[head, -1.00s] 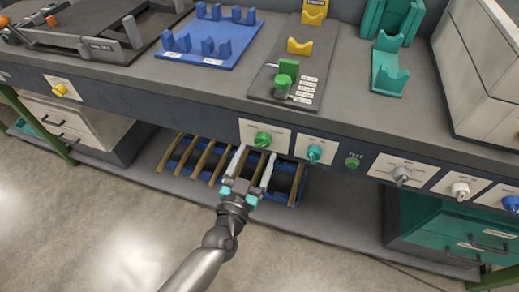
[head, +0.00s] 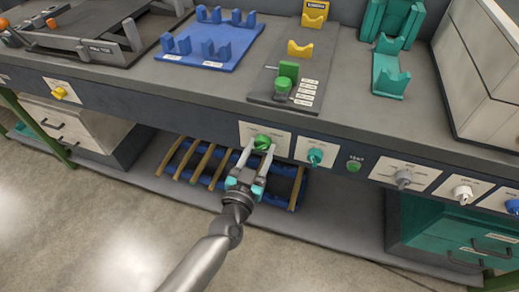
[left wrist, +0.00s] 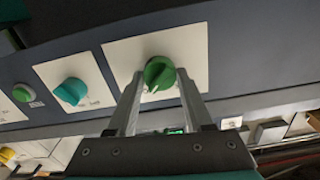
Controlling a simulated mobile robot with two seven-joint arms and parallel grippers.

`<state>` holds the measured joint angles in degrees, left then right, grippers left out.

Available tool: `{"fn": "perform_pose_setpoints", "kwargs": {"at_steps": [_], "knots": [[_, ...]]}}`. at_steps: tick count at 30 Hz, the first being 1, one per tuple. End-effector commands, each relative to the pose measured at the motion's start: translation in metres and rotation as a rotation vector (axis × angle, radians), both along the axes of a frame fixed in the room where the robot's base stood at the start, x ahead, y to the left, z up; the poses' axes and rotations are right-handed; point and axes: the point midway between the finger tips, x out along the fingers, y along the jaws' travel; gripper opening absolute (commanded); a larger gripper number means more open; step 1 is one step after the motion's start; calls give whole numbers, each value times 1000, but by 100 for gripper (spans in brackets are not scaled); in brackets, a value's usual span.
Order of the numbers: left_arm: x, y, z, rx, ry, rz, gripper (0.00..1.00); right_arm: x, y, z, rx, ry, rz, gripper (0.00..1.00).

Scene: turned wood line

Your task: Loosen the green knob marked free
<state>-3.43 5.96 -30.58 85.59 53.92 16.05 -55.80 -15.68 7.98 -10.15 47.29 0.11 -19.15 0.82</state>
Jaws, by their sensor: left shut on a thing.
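The green knob (head: 262,142) sits on a white plate (head: 281,149) on the bench's front panel. It also shows in the left wrist view (left wrist: 159,73), with a pointer ridge on its face; the plate's lettering is too small to read. My left gripper (head: 257,147) reaches up from below, with its two pale fingers on either side of the knob. In the left wrist view the fingertips (left wrist: 159,76) flank the knob and are closed on it. My right gripper is not in view.
A teal knob (head: 315,156) and a green button (head: 354,164) are to the right on the panel. A grey knob (head: 403,178) and a white knob (head: 462,192) are farther right. A blue rack (head: 190,160) with wooden rods is below. A yellow knob (head: 59,93) is far left.

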Motion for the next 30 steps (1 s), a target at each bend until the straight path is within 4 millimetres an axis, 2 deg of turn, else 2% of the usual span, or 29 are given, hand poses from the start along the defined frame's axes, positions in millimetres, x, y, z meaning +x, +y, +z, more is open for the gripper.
{"fn": "perform_pose_setpoints", "kwargs": {"at_steps": [1, 9, 12, 23, 30], "knots": [[0, 0, 0, 0, 0, 0, 38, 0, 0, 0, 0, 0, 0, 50], [0, 0, 0, 0, 0, 1, 8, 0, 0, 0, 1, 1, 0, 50], [0, 0, 0, 0, 0, 1, 0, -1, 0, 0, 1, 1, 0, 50], [0, 0, 0, -51, 18, 1, 0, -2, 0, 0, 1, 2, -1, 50], [0, 0, 0, -198, 66, 0, 0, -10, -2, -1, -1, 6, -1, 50]]}}
